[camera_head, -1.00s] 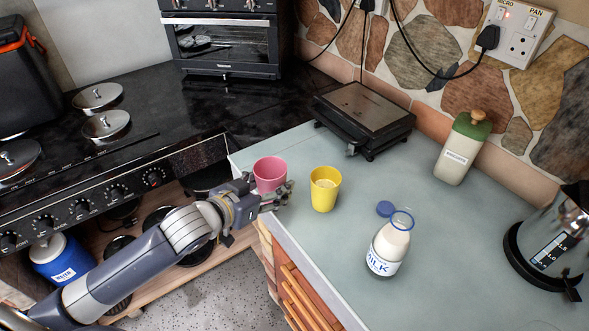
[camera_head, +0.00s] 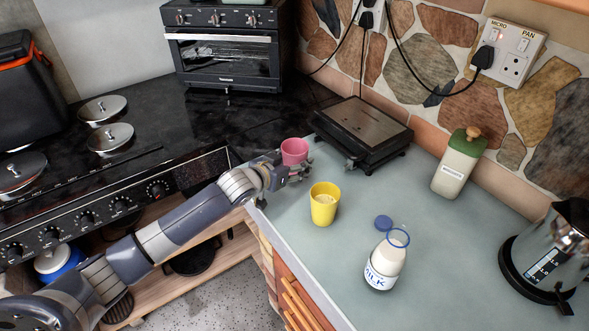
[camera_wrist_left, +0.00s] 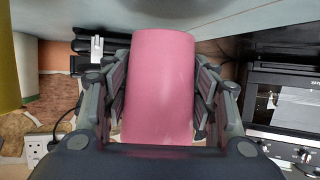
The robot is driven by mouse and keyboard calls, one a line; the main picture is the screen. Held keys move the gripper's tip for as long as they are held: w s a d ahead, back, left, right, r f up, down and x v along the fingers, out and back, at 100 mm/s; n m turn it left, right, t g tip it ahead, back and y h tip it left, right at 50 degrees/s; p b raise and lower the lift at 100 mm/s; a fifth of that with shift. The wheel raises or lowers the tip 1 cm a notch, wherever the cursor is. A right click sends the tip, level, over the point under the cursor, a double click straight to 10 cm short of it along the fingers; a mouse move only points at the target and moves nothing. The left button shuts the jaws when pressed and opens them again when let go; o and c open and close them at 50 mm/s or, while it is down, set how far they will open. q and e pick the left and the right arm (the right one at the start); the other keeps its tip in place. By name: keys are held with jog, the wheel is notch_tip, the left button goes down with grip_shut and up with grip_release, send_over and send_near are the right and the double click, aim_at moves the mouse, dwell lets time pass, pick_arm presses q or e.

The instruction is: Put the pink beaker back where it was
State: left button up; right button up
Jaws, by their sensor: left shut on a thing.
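The pink beaker (camera_head: 294,150) is upright at the back left of the pale worktop, near the corner by the black grill. My left gripper (camera_head: 291,172) is shut around it from the front. In the left wrist view the pink beaker (camera_wrist_left: 160,88) fills the middle, with a finger of my left gripper (camera_wrist_left: 160,105) against each side. I cannot tell whether the beaker's base touches the worktop. My right gripper is not in view.
The black grill (camera_head: 362,134) is close on the right. The black hob (camera_head: 150,120) lies to the left.

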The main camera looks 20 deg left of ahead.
pick_arm(q)
notch_tip(320, 180, down, 2)
jog(key=shift+f+p, duration=0.25)
jog(key=shift+p, duration=0.2)
jog(key=shift+w+f, duration=0.1)
jog(key=shift+f, duration=0.4)
jog(key=shift+f, duration=0.1)
jog(key=o, duration=1.1)
jog(key=shift+o, duration=0.2)
